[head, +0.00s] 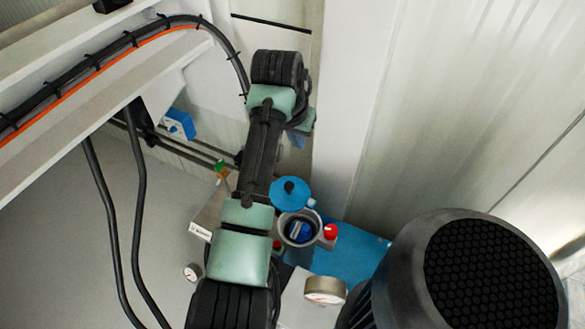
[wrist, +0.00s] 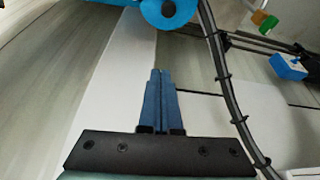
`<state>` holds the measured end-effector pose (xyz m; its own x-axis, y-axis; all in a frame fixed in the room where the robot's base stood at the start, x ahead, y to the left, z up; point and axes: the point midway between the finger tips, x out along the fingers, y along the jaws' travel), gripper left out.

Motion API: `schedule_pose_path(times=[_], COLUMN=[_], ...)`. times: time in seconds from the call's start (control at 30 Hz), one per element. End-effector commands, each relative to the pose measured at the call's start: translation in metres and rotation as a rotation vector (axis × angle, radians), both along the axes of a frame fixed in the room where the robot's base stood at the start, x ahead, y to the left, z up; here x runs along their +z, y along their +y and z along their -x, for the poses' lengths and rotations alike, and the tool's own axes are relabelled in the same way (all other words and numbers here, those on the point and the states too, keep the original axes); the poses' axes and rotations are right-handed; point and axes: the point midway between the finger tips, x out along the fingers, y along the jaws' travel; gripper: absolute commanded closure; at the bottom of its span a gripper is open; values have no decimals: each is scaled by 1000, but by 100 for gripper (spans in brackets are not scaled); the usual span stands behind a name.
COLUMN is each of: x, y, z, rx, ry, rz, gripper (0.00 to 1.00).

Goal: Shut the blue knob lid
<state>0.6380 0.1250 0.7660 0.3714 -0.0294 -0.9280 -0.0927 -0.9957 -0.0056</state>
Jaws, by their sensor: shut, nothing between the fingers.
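The blue lid (head: 290,194) is a round disc with a dark centre. It stands open at the back edge of a grey round housing (head: 284,221). Inside the uncovered housing sits a blue knob (head: 299,232). In the wrist view a blue round part that looks like the lid (wrist: 172,14) is cut off at the top edge. My gripper (wrist: 157,76) is shut and empty, its blue fingers together. In the head view the gripper (head: 298,142) shows partly beyond the lid, near the white wall panel, apart from the lid. My arm hides part of it.
A red button (head: 330,231) sits right of the housing, and a pressure gauge (head: 325,290) in front. A large dark motor (head: 470,275) fills the lower right. Black cables (head: 135,215) hang at the left. A blue box (head: 180,124) is on the far wall.

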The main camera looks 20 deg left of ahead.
Motion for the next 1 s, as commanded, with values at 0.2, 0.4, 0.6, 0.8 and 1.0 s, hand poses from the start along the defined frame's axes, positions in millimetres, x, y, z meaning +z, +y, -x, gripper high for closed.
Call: schedule_pose_path(times=[0.2, 0.4, 0.6, 0.8, 1.0], x=[-19, -55, -88, -101, -101], y=[8, 6, 5, 6, 6], z=[2, -11, -23, -23, -8], rx=[5, 6, 6, 7, 5], ry=[43, 42, 40, 37, 36], rz=[2, 1, 2, 2, 3], gripper=[100, 100, 100, 100, 100])
